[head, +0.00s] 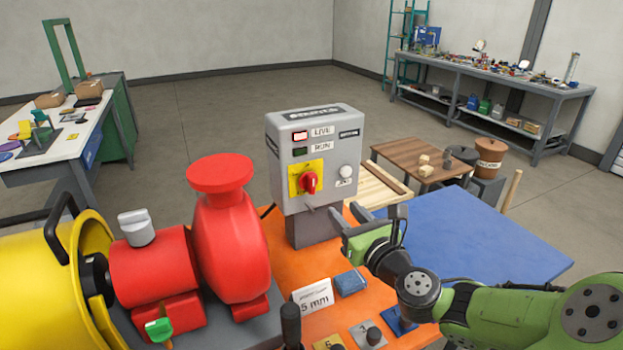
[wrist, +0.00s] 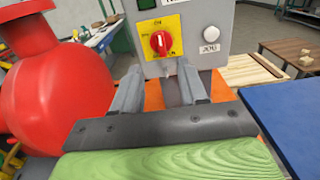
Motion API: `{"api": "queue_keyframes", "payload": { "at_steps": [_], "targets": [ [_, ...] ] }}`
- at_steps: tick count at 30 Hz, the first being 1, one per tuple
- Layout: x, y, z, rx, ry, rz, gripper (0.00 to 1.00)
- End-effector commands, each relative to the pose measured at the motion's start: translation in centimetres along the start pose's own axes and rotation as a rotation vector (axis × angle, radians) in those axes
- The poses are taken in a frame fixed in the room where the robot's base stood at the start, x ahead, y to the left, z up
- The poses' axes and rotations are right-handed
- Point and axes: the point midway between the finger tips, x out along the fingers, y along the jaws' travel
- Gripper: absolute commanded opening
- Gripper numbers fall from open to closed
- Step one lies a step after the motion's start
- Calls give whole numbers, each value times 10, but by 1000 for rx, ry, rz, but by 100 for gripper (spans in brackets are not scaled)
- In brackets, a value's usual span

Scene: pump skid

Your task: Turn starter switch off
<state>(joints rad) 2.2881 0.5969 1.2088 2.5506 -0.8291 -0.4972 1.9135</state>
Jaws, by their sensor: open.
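The starter switch (head: 309,182) is a red rotary knob on a yellow plate, on the front of a grey starter box (head: 318,125). It also shows in the wrist view (wrist: 160,42), with its white mark toward the top. Beside the LIVE label, a lamp (head: 300,136) looks lit red; the lamp (head: 300,151) by RUN is dark green. My gripper (head: 340,220) is in front of the box, below and right of the switch. In the wrist view its two fingers (wrist: 165,85) are apart, with nothing between them, below the knob and not touching it.
A red pump (head: 230,235) and a yellow guard (head: 45,285) stand left of the box. A white JOG button (head: 346,171) is right of the switch. The orange skid (head: 275,235) and blue top (head: 480,240) lie below; the blue top is clear.

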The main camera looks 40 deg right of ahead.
Motion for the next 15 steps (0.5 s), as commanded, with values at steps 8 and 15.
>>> {"api": "queue_keyframes", "payload": {
  "at_steps": [8, 15],
  "targets": [
    [26, 1, 10, 7, -6, 7, 43],
    [46, 4, 3, 11, 7, 13, 43]
  ]
}}
